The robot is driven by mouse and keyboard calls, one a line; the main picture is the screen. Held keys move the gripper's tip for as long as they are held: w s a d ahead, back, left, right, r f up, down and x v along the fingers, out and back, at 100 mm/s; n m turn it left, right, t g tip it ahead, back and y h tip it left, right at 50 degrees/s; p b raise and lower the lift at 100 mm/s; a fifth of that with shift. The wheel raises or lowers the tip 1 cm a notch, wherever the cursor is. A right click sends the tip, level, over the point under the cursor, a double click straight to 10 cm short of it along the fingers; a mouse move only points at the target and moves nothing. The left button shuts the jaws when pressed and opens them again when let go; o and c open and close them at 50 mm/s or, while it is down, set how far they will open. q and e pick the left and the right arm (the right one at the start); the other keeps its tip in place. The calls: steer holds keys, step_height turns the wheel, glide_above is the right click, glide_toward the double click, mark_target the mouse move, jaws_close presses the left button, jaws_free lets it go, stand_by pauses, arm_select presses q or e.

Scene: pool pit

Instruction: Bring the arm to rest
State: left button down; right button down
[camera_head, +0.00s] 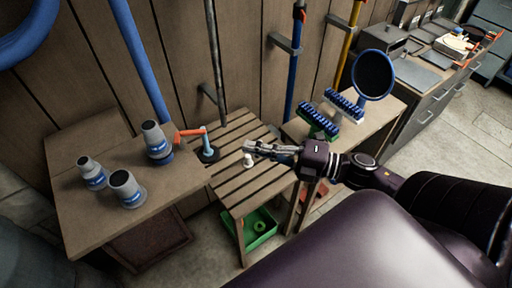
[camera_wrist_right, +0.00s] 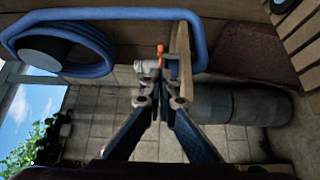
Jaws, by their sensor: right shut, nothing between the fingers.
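My right gripper (camera_head: 252,148) reaches in from the right over the slatted bench (camera_head: 235,188). It is shut and holds nothing. In the right wrist view its two fingers (camera_wrist_right: 160,95) come together near the middle. My right arm (camera_head: 435,198) stretches from the lower right of the head view. A small whitish piece (camera_head: 249,161) shows just below the fingertips; I cannot tell whether they touch it. My left gripper is not in view.
A blue valve (camera_head: 208,150) with an orange lever stands left of the gripper. Several grey-blue cups (camera_head: 127,190) stand on the left wooden table (camera_head: 82,222). A green crate (camera_head: 268,236) is under the bench.

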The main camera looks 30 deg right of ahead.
steer(key=shift+s+d, duration=0.2)
steer(key=shift+s, duration=0.1)
steer(key=shift+w, duration=0.1)
